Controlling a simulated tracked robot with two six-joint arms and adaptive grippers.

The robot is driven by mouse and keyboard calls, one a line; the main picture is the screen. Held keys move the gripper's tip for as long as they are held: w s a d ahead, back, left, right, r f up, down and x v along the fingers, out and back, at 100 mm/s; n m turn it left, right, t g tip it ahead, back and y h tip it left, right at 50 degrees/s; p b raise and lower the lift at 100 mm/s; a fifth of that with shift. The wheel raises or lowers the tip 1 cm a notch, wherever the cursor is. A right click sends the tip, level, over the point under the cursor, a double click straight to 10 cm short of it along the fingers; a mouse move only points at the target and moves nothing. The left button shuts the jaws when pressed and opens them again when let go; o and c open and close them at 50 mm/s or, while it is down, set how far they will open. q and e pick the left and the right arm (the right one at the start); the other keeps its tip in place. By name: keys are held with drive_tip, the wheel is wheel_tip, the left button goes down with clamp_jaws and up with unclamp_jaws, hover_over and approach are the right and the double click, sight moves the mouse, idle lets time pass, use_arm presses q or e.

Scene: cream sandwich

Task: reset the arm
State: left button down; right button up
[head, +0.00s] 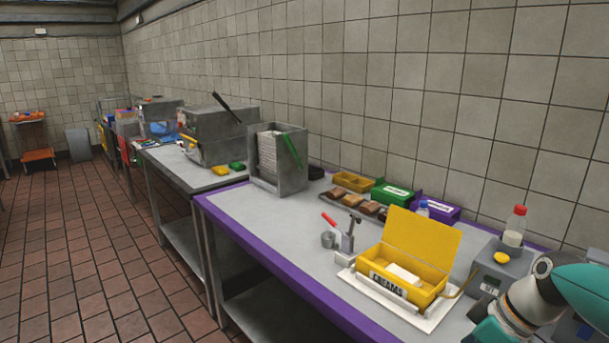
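One of my arms (540,305), white and teal, comes in at the lower right corner, beside the grey scale and over the right end of the table. Its gripper lies outside the picture or is hidden, so its fingers do not show. My other arm does not show at all. An open yellow box (414,262) marked "CREAMS" stands on a white board (430,321) in front of the arm, with a white block (405,274) inside.
A purple-edged table (240,210) holds a red-handled press (346,240), a small metal cup (328,239), a grey scale (493,278), a red-capped bottle (514,228), brown pieces (369,207) and a grey rack (278,160). The table's front left part is clear. Tiled floor (90,240) lies open at left.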

drive_tip(key=s+a+f+m, duration=0.3)
drive_tip(key=s+f, duration=0.3)
drive_tip(key=f, duration=0.5)
drive_tip(key=s+a+f+m+g+p, duration=0.1)
drive_tip(key=s+a+f+m, duration=0.2)
drive_tip(key=f, duration=0.9)
drive_tip(key=s+a+f+m, duration=0.4)
drive_tip(key=s+a+f, duration=0.4)
drive_tip(key=f, duration=0.4)
drive_tip(key=shift+s+g+p, duration=0.3)
drive_tip(key=shift+s+p, duration=0.05)
drive_tip(key=shift+s, duration=0.25)
drive_tip(key=shift+a+f, duration=0.1)
drive_tip(key=shift+f, duration=0.05)
